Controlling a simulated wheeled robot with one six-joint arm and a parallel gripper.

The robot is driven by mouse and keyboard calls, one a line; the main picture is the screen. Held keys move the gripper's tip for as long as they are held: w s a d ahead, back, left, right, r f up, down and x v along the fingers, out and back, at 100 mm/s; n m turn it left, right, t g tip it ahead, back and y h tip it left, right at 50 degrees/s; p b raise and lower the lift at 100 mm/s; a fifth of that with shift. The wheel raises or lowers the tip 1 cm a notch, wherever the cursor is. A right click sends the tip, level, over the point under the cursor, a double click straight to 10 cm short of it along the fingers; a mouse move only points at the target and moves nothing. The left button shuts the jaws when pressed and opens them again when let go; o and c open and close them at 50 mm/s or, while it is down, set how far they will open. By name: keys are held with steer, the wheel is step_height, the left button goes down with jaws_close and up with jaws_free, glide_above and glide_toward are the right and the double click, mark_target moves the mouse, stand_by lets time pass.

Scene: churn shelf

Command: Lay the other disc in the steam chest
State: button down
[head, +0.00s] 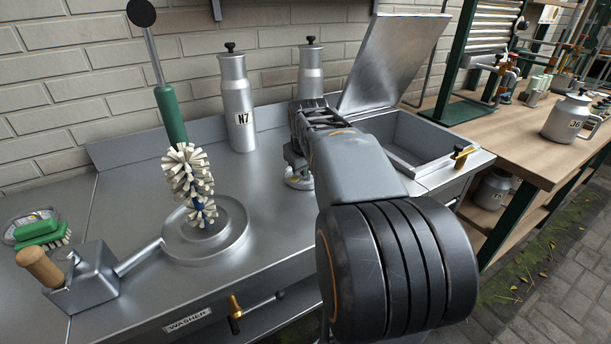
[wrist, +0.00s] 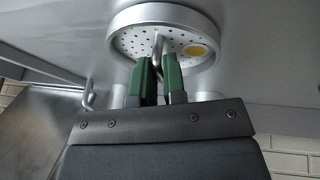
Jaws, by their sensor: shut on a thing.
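A round perforated metal disc (wrist: 133,34) with a pale rim, a bent metal handle and a yellow spot shows in the wrist view. The green fingers of my gripper (wrist: 158,72) are shut on the handle. In the head view my gripper (head: 296,160) is low over the metal counter, and part of the disc (head: 297,184) shows beneath it. I cannot tell whether the disc touches the counter. The steam chest (head: 437,147) is to the right with its lid (head: 390,62) raised. My arm hides part of the chest, and I see no disc in the visible part of it.
A churn marked N7 (head: 238,105) and another churn (head: 311,72) stand behind my gripper. A brush (head: 187,170) stands upright on a round washer base to the left. A wooden bench (head: 510,130) with a can marked 36 (head: 573,118) is at the right.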

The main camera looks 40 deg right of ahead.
steer(key=shift+r, duration=0.5)
step_height(320, 180, up, 3)
steer(key=shift+f+p, duration=0.2)
steer(key=shift+p, duration=0.5)
steer(key=s+d+r+p, duration=0.2)
steer(key=s+d+r, duration=0.1)
steer(key=s+r, duration=0.6)
steer(key=s, duration=0.4)
steer(key=shift+s+r+p, duration=0.2)
steer(key=shift+s+p, duration=0.05)
steer(key=shift+p, duration=0.05)
